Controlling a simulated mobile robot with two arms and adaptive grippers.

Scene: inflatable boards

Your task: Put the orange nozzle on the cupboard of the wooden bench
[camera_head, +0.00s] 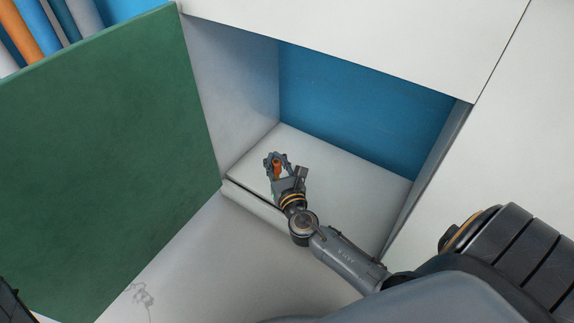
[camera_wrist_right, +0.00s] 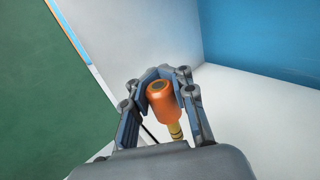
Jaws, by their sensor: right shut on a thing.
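The orange nozzle (camera_wrist_right: 163,99) is a short orange cylinder with a dark hole in its end and a yellowish stem. My right gripper (camera_wrist_right: 160,80) is shut on it in the right wrist view. In the head view the nozzle (camera_head: 277,169) shows as a small orange piece between the fingers of my right gripper (camera_head: 277,158). The gripper is inside the opening of the cupboard (camera_head: 345,172), over its white floor. I cannot tell whether the nozzle touches the floor. My left gripper is not in view.
The green cupboard door (camera_head: 105,160) stands open at the left. The cupboard has a grey side wall (camera_head: 235,90) and a blue back (camera_head: 360,110). Its floor looks empty around my gripper. Blue, orange and white rolls or boards (camera_head: 35,28) stand at the top left.

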